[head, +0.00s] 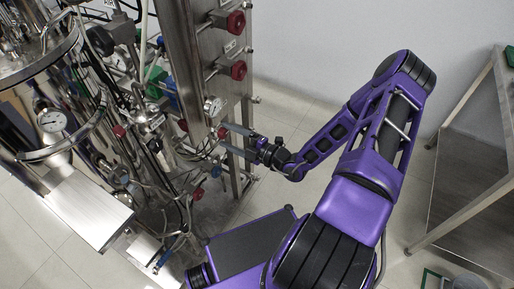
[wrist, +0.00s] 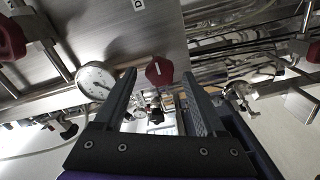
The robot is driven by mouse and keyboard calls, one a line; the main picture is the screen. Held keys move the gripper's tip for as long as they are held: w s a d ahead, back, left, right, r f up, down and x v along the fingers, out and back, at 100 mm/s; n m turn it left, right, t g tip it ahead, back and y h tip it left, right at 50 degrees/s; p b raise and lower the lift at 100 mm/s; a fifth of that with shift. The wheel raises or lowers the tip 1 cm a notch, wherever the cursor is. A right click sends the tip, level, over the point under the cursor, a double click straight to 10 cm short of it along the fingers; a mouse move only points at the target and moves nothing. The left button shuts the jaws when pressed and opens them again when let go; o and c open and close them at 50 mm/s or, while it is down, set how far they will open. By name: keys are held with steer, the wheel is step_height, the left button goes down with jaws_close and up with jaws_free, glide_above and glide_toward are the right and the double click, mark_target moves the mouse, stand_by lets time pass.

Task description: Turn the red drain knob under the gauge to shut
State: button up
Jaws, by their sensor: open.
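The red drain knob (wrist: 159,71) shows in the wrist view between my two fingertips, with a pale mark on its face. It also shows small in the head view (head: 221,133), partly hidden by my fingers. The round white gauge (wrist: 96,82) is just left of my left finger in the wrist view and above the knob in the head view (head: 212,106). My gripper (wrist: 159,75) is open, one finger on each side of the knob, and no finger is seen pressing on it. In the head view my gripper (head: 223,137) points left at the steel panel.
Two larger red knobs (head: 238,70) sit higher on the steel panel (head: 205,60). A steel vessel (head: 35,85) with pipes, hoses and another gauge (head: 52,121) crowds the left. A steel table (head: 470,150) stands at right. Tiled floor is open between.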

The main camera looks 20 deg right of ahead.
steer(key=v, duration=1.2)
steer(key=shift+s+a, duration=0.1)
